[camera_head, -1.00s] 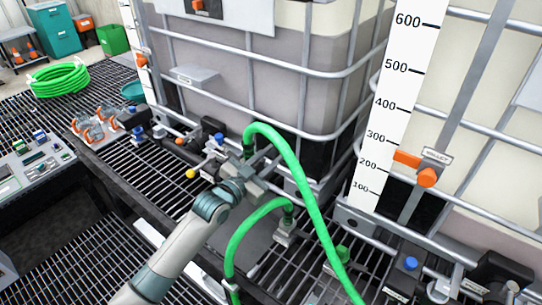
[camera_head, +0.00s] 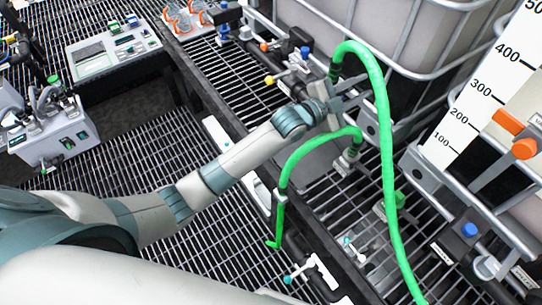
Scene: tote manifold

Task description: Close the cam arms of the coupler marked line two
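My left gripper (camera_head: 346,93) is at the end of the arm reaching in from the left. A dark coupler (camera_head: 334,74) sits at that hose end, partly hidden by the gripper and hose. The finger gap and any contact with the cam arms are too small to make out. A second, thinner green hose (camera_head: 300,153) loops down to a grey fitting (camera_head: 347,160) just below. No line two marking is readable. My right gripper is not in view.
A valve with a yellow knob (camera_head: 270,80) and one with a blue knob (camera_head: 304,52) are left of the gripper. A caged tank (camera_head: 410,45) stands behind. A grey control box (camera_head: 55,135) is at far left. Grating floor (camera_head: 205,250) lies below the arm.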

